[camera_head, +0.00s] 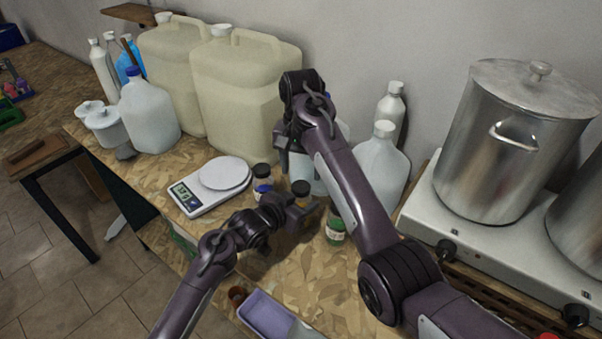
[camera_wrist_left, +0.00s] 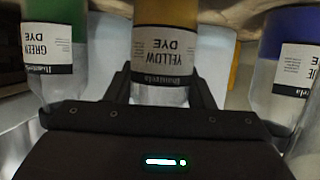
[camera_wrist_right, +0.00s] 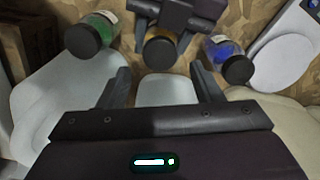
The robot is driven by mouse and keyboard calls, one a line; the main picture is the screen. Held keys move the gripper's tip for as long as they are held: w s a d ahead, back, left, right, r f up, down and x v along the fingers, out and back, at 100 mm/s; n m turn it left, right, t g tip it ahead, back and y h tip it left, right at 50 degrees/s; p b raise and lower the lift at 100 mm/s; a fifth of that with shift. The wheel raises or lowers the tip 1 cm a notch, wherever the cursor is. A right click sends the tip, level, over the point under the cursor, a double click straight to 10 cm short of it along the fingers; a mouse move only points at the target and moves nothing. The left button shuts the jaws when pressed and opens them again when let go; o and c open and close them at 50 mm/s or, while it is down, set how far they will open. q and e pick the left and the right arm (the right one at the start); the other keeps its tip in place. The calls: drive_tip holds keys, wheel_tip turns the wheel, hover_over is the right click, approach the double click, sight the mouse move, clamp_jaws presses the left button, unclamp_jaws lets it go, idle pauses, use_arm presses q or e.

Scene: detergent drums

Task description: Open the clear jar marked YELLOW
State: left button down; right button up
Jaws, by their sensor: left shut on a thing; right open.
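The clear jar marked YELLOW (camera_wrist_left: 164,60) holds yellow powder and stands between the fingers of my left gripper (camera_wrist_left: 162,92), which is shut on it. In the head view its dark lid (camera_head: 301,187) is on, and my left gripper (camera_head: 300,208) hides much of its body. In the right wrist view the lid (camera_wrist_right: 160,52) lies just beyond the fingertips of my open, empty right gripper (camera_wrist_right: 160,82). In the head view the right gripper (camera_head: 287,152) is above and behind the jar, its fingers partly hidden.
A GREEN jar (camera_head: 335,232) and a BLUE jar (camera_head: 262,180), both dark-lidded, stand close on either side. A scale (camera_head: 205,188) is to the left. Large canisters (camera_head: 250,95) and white jugs (camera_head: 380,165) stand behind. A purple tray (camera_head: 268,312) lies at the front.

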sight(301, 186)
wheel_tip(301, 186, up, 2)
drive_tip(key=shift+m, duration=1.2)
drive_tip(key=shift+r+m, duration=0.3)
drive_tip(key=shift+m, duration=0.5)
drive_tip(key=shift+f, duration=3.8)
drive_tip(key=c, duration=1)
drive_tip(key=n, duration=0.3)
drive_tip(key=o, duration=1.1)
drive_tip(key=shift+c, duration=0.2)
